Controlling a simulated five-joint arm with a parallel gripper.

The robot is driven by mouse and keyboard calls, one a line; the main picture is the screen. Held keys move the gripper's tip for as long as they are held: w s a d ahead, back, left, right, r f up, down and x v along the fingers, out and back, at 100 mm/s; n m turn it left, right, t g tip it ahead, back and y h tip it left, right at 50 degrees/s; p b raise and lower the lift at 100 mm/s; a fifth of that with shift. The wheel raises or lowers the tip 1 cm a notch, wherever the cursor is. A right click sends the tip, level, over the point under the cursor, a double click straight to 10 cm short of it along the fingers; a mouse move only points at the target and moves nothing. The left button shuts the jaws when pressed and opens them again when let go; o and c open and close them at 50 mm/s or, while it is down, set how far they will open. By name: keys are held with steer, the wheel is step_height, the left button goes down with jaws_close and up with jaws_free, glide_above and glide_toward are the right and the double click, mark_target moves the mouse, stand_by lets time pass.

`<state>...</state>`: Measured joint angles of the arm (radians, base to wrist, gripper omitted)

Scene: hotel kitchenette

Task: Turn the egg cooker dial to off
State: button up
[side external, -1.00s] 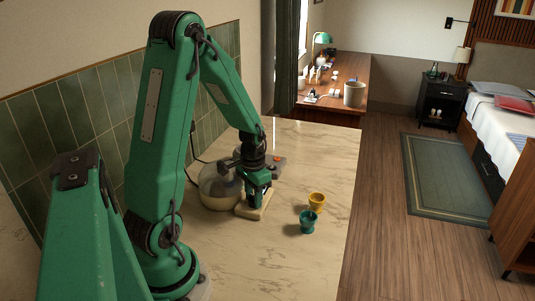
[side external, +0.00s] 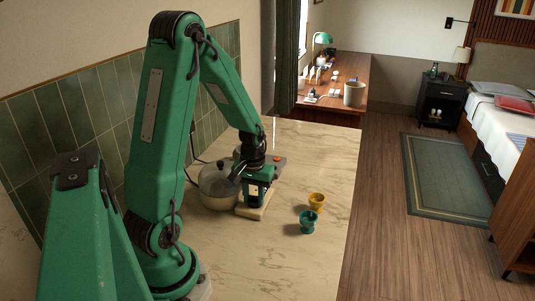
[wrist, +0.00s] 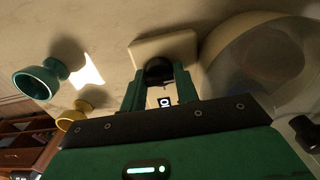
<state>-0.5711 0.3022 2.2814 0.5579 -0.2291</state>
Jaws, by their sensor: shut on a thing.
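The egg cooker (side external: 218,200) stands on the marble counter, with a cream base and a clear domed lid that also fills the right of the wrist view (wrist: 245,75). Its cream control block (side external: 250,213) sticks out at the front and shows at the top of the wrist view (wrist: 165,45). My gripper (side external: 255,204) points down over this block. In the wrist view my gripper (wrist: 159,80) has its two fingers on either side of the black round dial (wrist: 158,69), shut on it. A small white mark on black (wrist: 165,102) shows between the fingers. The dial's pointer and scale cannot be made out.
A teal egg cup (side external: 308,222) and a yellow egg cup (side external: 317,201) stand to the right of the cooker. A grey device with an orange-red spot (side external: 277,160) lies behind my gripper. The counter's front right is clear.

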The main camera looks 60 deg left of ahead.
mark_target(255, 197)
steer(key=o, duration=1)
steer(key=shift+r, duration=0.1)
steer(key=shift+r, duration=3.8)
steer(key=shift+d+r, duration=0.35)
steer(key=shift+r, duration=0.05)
steer(key=s+d+r+m+t, duration=0.2)
steer(key=d+r+m, duration=0.1)
steer(key=d+r, duration=0.1)
steer(key=s+d+r+m+t, duration=0.1)
steer(key=d+r+m, duration=0.2)
steer(key=d, duration=0.4)
steer(key=s+d+r+m+t, duration=0.2)
steer(key=d+r+m, duration=0.1)
steer(key=d+r, duration=0.3)
steer(key=shift+s+d+t, duration=0.15)
steer(key=shift+s+t, duration=0.15)
steer(key=shift+s, duration=0.05)
